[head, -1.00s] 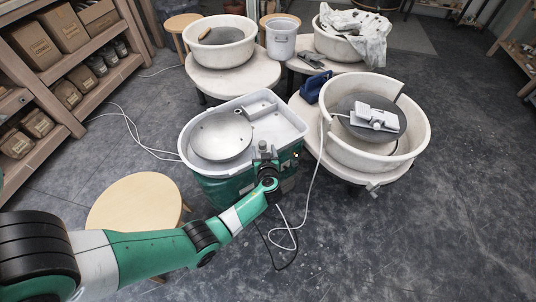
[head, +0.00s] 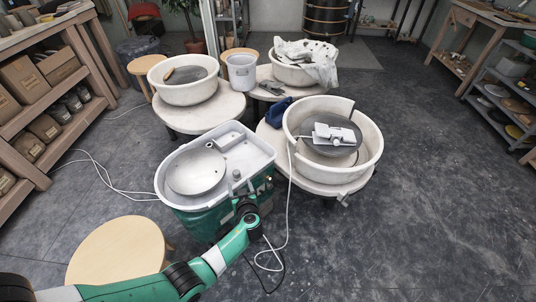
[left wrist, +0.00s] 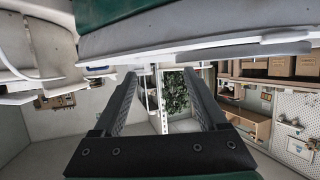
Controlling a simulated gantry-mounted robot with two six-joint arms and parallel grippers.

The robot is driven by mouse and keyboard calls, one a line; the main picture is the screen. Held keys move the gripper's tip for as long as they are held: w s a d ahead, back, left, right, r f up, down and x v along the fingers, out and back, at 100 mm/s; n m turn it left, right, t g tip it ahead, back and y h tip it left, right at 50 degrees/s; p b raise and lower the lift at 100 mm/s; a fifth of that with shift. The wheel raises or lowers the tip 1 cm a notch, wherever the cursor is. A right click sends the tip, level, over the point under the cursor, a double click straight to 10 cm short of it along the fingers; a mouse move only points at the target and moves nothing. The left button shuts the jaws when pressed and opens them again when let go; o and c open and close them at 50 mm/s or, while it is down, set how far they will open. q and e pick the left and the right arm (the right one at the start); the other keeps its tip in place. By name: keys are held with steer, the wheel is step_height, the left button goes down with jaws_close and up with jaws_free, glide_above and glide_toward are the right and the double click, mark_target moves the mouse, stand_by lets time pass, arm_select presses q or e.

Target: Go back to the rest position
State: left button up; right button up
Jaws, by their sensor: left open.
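My left arm comes in from the bottom left of the head view. My left gripper (head: 238,181) is at the near right edge of the green and white pottery wheel (head: 228,143); whether it touches the rim cannot be told. In the left wrist view, the two dark fingers of my left gripper (left wrist: 160,76) stand apart with nothing between them. The wheel's pale rim (left wrist: 190,38) and green side cross the top of that view, close above the fingers. My right gripper is in no view.
A round wooden stool (head: 118,250) stands left of my arm. A second wheel with a pale basin (head: 368,165) stands to the right, with a white pedal-like part (head: 334,134) on its disc. A white cable (head: 290,205) hangs between them. The floor at right is clear.

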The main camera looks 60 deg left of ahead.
arm_select(q)
steer(key=w+d+r+n+t, duration=0.1)
steer(key=w+d+r+t, duration=0.25)
steer(key=w+r, duration=0.6)
steer(key=w+d+r+n+t, duration=0.1)
steer(key=w+d+r+t, duration=0.35)
steer(key=r, duration=0.85)
steer(key=w+d+r+t+h, duration=0.1)
steer(key=d+r, duration=0.2)
steer(key=r, duration=0.4)
steer(key=w+d+r+m+t+h, duration=0.1)
steer(key=d+r+t, duration=0.1)
steer(key=d+r, duration=0.3)
steer(key=w+d+r+t+h, duration=0.1)
steer(key=w+d+r, duration=0.1)
steer(key=r, duration=0.6)
steer(key=s+d+r+m+t+h, duration=0.4)
steer(key=s+d+r+m, duration=0.15)
steer(key=r, duration=0.25)
steer(key=s+d+r+m+t+h, duration=0.4)
steer(key=s+r+m, duration=0.1)
steer(key=s+r, duration=0.25)
steer(key=s+d+r+m+t+h, duration=0.4)
steer(key=s+d+r+m, duration=0.15)
steer(key=r, duration=0.35)
step_height(320, 180, up, 25)
steer(key=p, duration=2.5)
steer(key=shift+a+g+p, duration=0.3)
steer(key=shift+a+p, duration=0.05)
